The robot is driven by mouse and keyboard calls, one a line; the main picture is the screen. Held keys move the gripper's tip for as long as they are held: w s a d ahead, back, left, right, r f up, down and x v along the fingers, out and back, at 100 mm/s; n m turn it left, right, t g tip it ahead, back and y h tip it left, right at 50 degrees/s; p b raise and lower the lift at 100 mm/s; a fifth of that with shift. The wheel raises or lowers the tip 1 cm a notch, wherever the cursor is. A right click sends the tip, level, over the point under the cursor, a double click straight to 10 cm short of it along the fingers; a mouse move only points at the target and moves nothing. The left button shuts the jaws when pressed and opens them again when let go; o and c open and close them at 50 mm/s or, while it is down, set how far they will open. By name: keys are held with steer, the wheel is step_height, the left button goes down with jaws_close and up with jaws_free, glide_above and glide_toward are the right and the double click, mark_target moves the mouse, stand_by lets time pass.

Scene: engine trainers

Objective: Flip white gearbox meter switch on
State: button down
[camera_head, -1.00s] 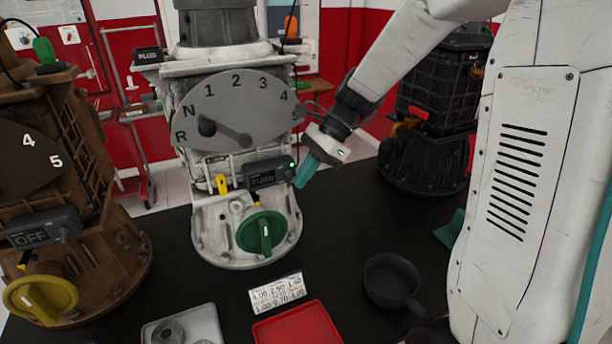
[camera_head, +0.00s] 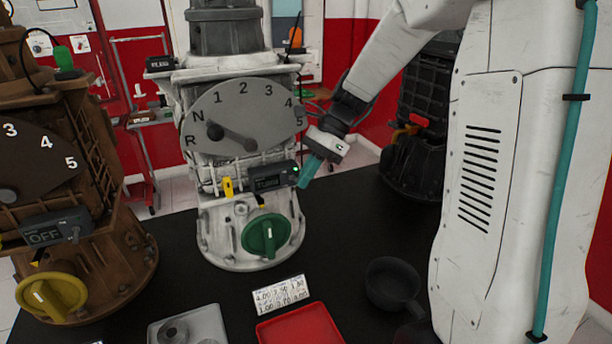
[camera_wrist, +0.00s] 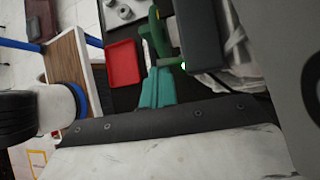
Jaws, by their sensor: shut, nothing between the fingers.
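The white gearbox (camera_head: 240,225) stands upright in the middle of the head view. Its dark meter box (camera_head: 268,178) is on its front, below the grey dial; small display text is not clearly readable. A green light glows at the meter's right end, and it also shows on the meter box in the wrist view (camera_wrist: 198,35). The switch itself cannot be made out; my fingers are beside that end. My gripper (camera_head: 308,171) has teal fingers, shut and empty, right at the meter's right end. In the wrist view the fingertips lie close beside the lit corner; contact cannot be told.
A green knob (camera_head: 266,235) sits below the meter, with a yellow lever (camera_head: 228,187) at its left. A brown gearbox (camera_head: 110,245) stands left, its meter (camera_head: 55,228) reading OFF. A black gearbox (camera_head: 412,160) is behind right. A red tray (camera_head: 300,326) and dark cup (camera_head: 391,283) are in front.

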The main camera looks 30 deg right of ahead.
steer(key=d+r, duration=0.5)
steer(key=d, duration=0.3)
steer(key=shift+w+d, duration=0.3)
steer(key=shift+w, duration=0.15)
stand_by(0.3)
steer(key=s+a+n+t+h, duration=0.1)
steer(key=s+a+n+h, duration=0.2)
steer(key=s+n, duration=0.6)
steer(key=s+a+n+t+h, duration=0.1)
steer(key=s+a+n+h, duration=0.3)
steer(key=s, duration=1.3)
steer(key=shift+a+r+n+h, duration=0.3)
steer(key=shift+a+n, duration=1.7)
steer(key=shift+n, duration=1.1)
